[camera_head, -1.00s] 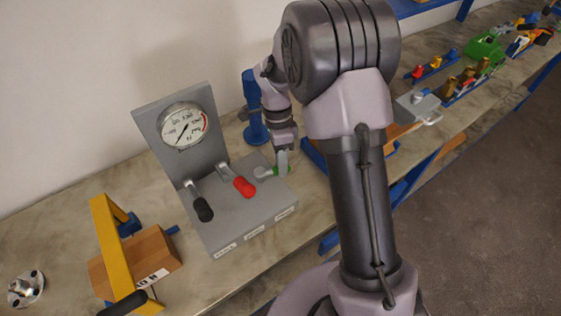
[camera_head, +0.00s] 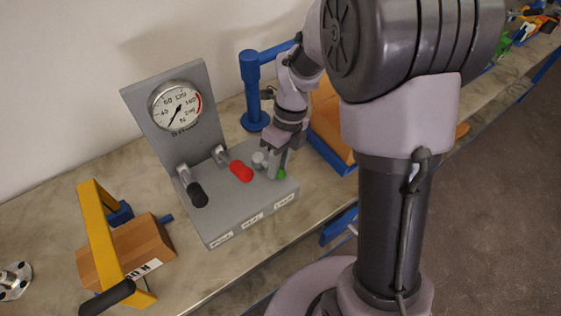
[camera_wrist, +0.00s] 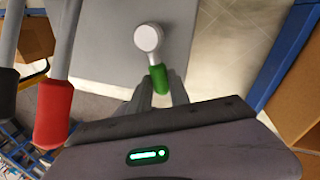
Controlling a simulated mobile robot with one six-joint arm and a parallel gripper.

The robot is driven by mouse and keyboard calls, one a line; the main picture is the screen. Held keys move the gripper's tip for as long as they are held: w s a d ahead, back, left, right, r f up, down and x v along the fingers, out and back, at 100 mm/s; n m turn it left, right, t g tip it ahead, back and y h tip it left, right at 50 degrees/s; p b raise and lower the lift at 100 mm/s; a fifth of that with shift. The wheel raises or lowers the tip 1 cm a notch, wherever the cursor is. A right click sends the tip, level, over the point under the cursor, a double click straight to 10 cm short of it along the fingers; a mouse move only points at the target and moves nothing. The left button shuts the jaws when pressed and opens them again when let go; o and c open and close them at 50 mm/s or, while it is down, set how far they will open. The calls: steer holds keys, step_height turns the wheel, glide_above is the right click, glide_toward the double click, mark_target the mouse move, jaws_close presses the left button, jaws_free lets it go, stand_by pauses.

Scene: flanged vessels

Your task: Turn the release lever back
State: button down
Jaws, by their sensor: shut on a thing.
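A grey panel box (camera_head: 225,205) with an upright gauge board stands on the bench. It carries a black lever (camera_head: 198,194), a red lever (camera_head: 241,171) and a green-gripped lever (camera_head: 281,174) at its right end. The labels on its front are too small to read, so I cannot tell which is the release lever. My gripper (camera_head: 275,168) is down at the green lever. In the wrist view my gripper (camera_wrist: 159,86) is shut on the green grip (camera_wrist: 158,77), with one finger on each side. The lever's round grey pivot (camera_wrist: 148,38) lies beyond the fingers.
The red (camera_wrist: 53,115) and black levers stand close to the left of my gripper in the wrist view. A blue post (camera_head: 252,85) stands behind the panel.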

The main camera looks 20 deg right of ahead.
steer(key=shift+s+a+m+t+b, duration=0.2)
steer(key=shift+a+m, duration=0.2)
steer(key=shift+m, duration=0.45)
steer(key=shift+s+a+m+t+b, duration=0.2)
steer(key=shift+a+m, duration=0.15)
steer(key=shift+m, duration=0.5)
steer(key=c, duration=1.2)
jaws_free()
steer(key=shift+a, duration=0.1)
steer(key=p+v, duration=0.7)
steer(key=v, duration=1)
steer(key=shift+d+r, duration=0.15)
steer(key=shift+d, duration=0.3)
steer(key=shift+s, duration=0.15)
